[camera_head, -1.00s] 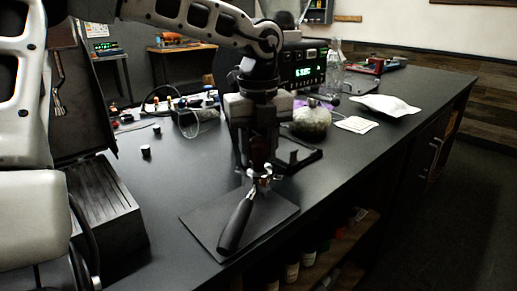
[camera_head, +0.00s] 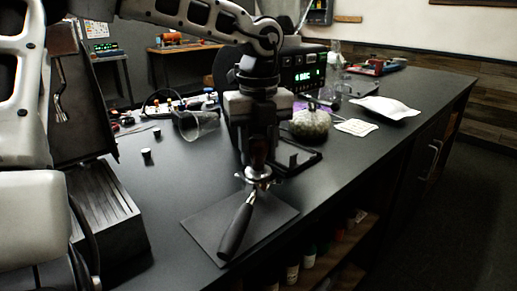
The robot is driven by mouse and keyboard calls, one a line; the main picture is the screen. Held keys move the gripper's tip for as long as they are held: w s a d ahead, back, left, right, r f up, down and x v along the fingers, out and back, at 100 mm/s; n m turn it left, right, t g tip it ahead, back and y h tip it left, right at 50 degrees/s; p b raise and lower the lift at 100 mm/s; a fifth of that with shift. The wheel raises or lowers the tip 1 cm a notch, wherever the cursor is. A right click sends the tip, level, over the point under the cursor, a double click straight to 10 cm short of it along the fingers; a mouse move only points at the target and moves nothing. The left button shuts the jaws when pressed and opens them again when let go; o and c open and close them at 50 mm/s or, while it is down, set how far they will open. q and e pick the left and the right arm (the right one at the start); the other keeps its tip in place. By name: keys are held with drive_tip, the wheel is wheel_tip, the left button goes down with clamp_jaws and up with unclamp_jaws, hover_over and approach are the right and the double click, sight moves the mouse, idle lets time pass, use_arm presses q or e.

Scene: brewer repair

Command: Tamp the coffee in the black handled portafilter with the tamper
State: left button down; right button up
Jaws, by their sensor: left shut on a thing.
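The portafilter (camera_head: 237,228) lies on a dark square mat near the counter's front edge. Its black handle points toward me and its metal basket is at the far end. The coffee is hidden. My right gripper is not in view.
The dark mat (camera_head: 205,231) has bare room at its left. A dark slotted box (camera_head: 106,215) is at left.

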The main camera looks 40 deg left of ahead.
sight(259, 136)
use_arm(q)
drive_tip(key=shift+r+p, duration=1.15)
drive_tip(key=shift+r, duration=0.95)
drive_tip(key=shift+r+p, duration=0.8)
drive_tip(key=shift+r, duration=0.4)
